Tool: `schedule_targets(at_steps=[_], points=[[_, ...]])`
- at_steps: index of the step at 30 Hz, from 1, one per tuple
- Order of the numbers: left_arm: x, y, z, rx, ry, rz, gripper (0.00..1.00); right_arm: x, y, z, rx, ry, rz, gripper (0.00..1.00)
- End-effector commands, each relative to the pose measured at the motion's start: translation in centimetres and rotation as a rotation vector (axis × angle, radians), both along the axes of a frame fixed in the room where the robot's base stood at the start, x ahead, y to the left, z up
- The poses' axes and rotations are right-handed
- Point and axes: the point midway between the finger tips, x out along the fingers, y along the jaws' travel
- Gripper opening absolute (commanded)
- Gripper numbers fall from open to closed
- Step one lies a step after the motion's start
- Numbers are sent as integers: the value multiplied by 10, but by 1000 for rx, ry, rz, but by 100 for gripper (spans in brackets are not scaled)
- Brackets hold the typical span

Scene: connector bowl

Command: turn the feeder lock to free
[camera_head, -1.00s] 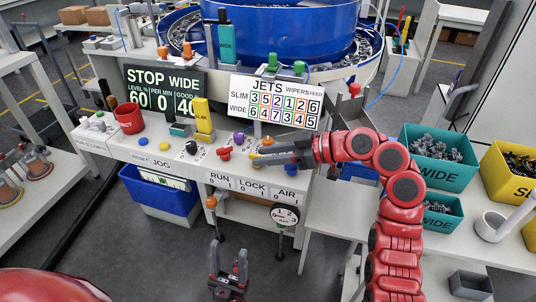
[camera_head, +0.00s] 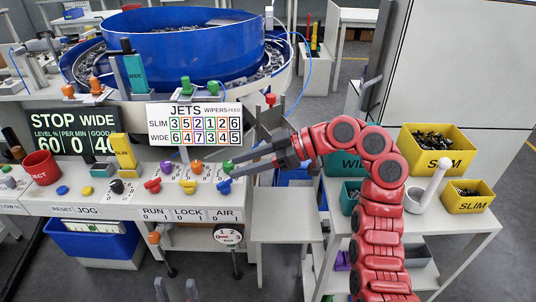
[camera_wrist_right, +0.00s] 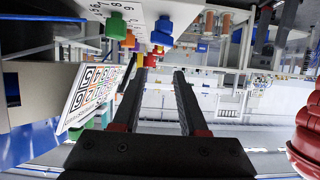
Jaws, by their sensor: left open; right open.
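The yellow lock knob (camera_head: 188,186) sits on the sloped panel above the LOCK label (camera_head: 187,214). The red knob (camera_head: 152,185) is left of it above RUN, and the blue knob (camera_head: 224,186) is right of it above AIR. Which mark the yellow knob points to is too small to tell. My right gripper (camera_head: 233,171) is open, its fingers reaching left over the panel's right end by the blue and green knobs. My left gripper (camera_head: 176,289) is open, low at the bottom edge.
Purple (camera_head: 166,167), orange (camera_head: 196,167) and green (camera_head: 228,166) knobs line the panel behind. The JETS board (camera_head: 195,123) stands close behind my right gripper. A yellow block (camera_head: 123,152) and red cup (camera_head: 41,170) stand left. Yellow bins (camera_head: 438,150) are right.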

Motion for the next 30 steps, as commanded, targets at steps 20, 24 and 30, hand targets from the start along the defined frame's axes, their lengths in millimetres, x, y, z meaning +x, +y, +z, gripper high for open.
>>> schedule_targets(at_steps=[20, 24, 30], points=[[0, 0, 1, 0, 0, 0, 55, -2, -55, 23, 1, 0, 1, 42], [0, 0, 1, 0, 0, 0, 55, -2, -55, 23, 1, 0, 1, 42], [0, 0, 11, 0, 0, 0, 55, 0, -54, 33, 6, 3, -5, 42]])
